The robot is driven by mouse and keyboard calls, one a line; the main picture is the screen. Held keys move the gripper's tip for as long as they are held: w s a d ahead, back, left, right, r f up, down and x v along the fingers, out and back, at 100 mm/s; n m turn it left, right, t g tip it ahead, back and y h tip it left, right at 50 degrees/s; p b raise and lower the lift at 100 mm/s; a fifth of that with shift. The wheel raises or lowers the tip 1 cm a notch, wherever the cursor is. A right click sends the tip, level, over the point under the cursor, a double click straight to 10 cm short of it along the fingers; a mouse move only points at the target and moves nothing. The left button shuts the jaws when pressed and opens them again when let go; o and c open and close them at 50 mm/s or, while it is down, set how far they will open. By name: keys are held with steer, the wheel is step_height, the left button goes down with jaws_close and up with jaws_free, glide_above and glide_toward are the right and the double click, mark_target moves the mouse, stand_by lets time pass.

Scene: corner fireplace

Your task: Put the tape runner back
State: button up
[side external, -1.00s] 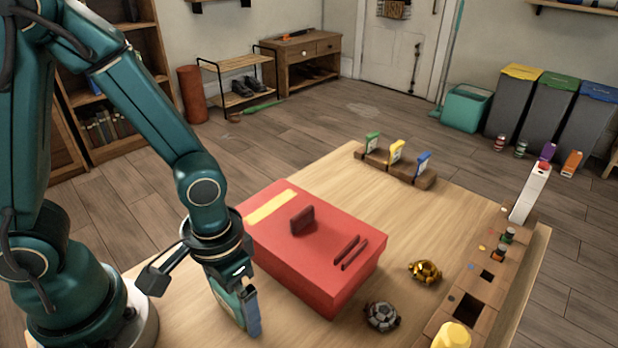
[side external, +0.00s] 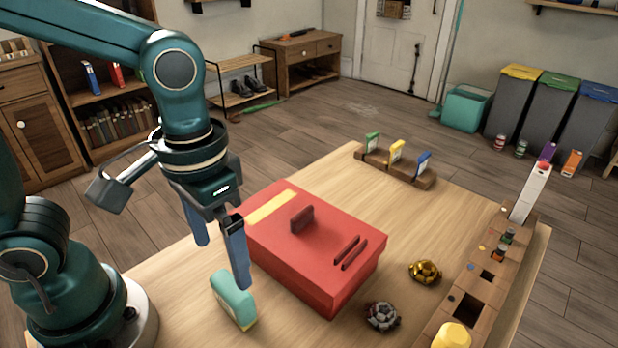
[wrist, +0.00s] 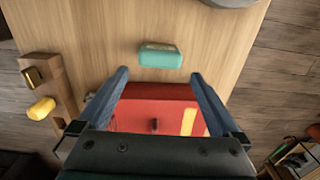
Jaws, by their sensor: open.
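A teal block-like thing with a yellowish lower edge, seemingly the tape runner (side external: 233,298), is on the bare table in front of the red box (side external: 335,285). It also shows in the wrist view (wrist: 160,56), beyond my fingertips. My gripper (side external: 220,262) is open and empty, its fingers pointing down above and behind the teal thing, beside the box's left end. A wooden organizer (side external: 440,322) runs along the table's right edge and has dark square openings. I cannot tell which opening fits the teal thing.
A gold turtle-like figure (side external: 425,272) and a grey one (side external: 382,317) sit between box and organizer. A yellow piece (side external: 452,337) and a tall white piece (side external: 529,193) are on the organizer. A wooden holder (side external: 425,181) with coloured tags stands at the back. The table's far middle is clear.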

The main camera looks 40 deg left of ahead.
steer(key=shift+a+r, duration=0.1)
steer(key=shift+r, duration=0.45)
steer(key=a+r+t, duration=0.3)
steer(key=a+t, duration=0.2)
steer(key=shift+s+a+t, duration=0.15)
steer(key=shift+a+t, duration=0.05)
steer(key=shift+t, duration=0.1)
